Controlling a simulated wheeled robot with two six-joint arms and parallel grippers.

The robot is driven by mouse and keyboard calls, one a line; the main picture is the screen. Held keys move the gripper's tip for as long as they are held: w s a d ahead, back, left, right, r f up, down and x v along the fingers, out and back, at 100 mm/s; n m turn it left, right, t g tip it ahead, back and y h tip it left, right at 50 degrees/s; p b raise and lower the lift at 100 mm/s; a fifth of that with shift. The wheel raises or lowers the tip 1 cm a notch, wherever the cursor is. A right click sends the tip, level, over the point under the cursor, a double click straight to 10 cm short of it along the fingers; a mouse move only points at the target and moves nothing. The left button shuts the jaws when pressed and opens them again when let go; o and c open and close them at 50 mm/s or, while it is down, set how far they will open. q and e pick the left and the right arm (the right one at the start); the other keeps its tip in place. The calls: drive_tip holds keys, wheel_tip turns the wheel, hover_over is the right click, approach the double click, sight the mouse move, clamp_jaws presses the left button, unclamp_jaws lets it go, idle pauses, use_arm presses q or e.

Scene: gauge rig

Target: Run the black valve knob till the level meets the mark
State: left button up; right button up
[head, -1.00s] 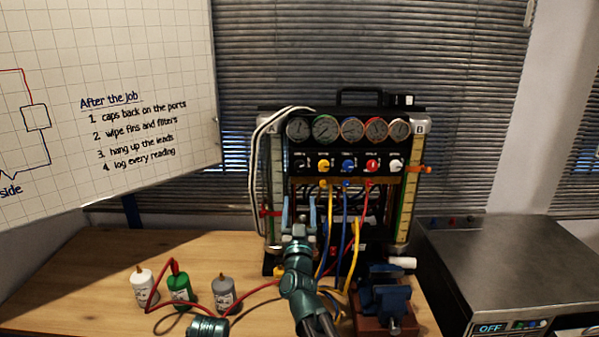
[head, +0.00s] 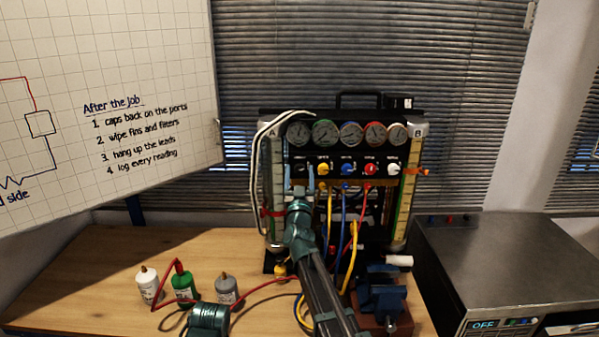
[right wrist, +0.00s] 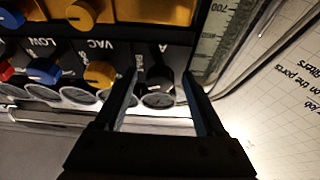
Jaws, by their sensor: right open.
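The black valve knob (right wrist: 160,84) sits on the panel under letter A in the right wrist view, at the left end of the knob row. In the head view my right gripper (head: 299,172) is in front of that spot, pointing at the panel. Its two fingers are open, one on each side of the knob; I cannot tell whether they touch it. Scale column A (head: 278,182) stands left of the knobs, with a red marker (head: 271,212) low on it. Its liquid level is too small to read. My left gripper is not in view.
Yellow, blue, red and white knobs continue the row rightwards, under several round gauges (head: 350,133). Column B (head: 405,195) has an orange marker. Hoses hang below. A blue vise (head: 384,295) and several bottles (head: 187,286) stand on the wooden bench (head: 90,270).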

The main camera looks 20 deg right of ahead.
clamp_jaws()
drive_tip(key=m+h, duration=0.1)
drive_tip(key=m, duration=0.1)
drive_tip(key=m+g+h, duration=0.1)
drive_tip(key=m, duration=0.2)
drive_tip(key=shift+w+a+r+p, duration=0.1)
drive_tip(key=shift+a+p, duration=0.05)
drive_tip(key=shift+p, duration=0.2)
drive_tip(key=shift+m+g+h, duration=0.5)
drive_tip(key=shift+m+h, duration=0.4)
drive_tip(key=shift+m, duration=0.6)
unclamp_jaws()
drive_tip(key=b+v, duration=0.4)
drive_tip(key=v, duration=1)
